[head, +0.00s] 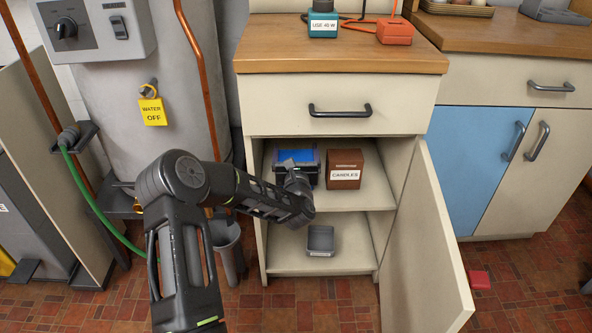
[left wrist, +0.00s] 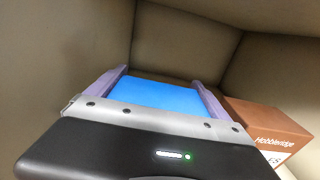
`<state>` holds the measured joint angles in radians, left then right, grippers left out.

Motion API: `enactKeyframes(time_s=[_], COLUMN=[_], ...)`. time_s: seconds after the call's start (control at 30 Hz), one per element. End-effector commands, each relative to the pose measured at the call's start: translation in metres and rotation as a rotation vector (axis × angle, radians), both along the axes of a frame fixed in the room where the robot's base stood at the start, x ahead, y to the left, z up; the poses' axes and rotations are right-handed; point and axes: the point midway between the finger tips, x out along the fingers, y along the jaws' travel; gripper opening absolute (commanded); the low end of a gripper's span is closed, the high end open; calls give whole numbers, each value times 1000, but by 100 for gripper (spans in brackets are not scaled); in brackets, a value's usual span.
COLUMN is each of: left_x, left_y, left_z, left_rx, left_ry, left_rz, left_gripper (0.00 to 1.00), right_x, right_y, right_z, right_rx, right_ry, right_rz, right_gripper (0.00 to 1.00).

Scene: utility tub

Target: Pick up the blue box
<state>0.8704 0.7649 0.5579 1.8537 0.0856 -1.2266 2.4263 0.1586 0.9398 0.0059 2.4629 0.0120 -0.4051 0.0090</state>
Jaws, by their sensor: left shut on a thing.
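The blue box (head: 308,155) is on the upper shelf of the open cabinet, at the left, partly hidden by my left gripper. In the left wrist view its flat blue top (left wrist: 160,96) lies between the two fingers. My left gripper (head: 297,162) reaches in from the front and is shut on the blue box, one finger along each side. Whether the box touches the shelf cannot be told. My right gripper is not in view.
A brown candles box (head: 344,169) stands close to the right of the blue box. A small grey tray (head: 320,241) is on the lower shelf. The cabinet door (head: 425,245) hangs open at the right; a drawer (head: 339,108) is above.

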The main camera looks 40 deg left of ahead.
Motion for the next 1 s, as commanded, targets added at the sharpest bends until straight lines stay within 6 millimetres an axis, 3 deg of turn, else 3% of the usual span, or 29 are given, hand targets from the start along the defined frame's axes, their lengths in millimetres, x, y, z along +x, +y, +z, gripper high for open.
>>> enactKeyframes(time_s=[0.37,0.67,0.93,1.0], left_x=[0,0,-48,-61], left_y=[0,0,-37,-49], left_z=[7,39,38,28], left_rx=[1,2,1,5], left_ry=[-2,-1,4,-2], left_rz=[0,0,-3,-6], left_gripper=[41,41,41,41], right_x=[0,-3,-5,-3], right_y=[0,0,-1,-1], right_z=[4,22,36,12], right_rx=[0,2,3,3], right_ry=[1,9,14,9], right_rz=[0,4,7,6], right_gripper=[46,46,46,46])
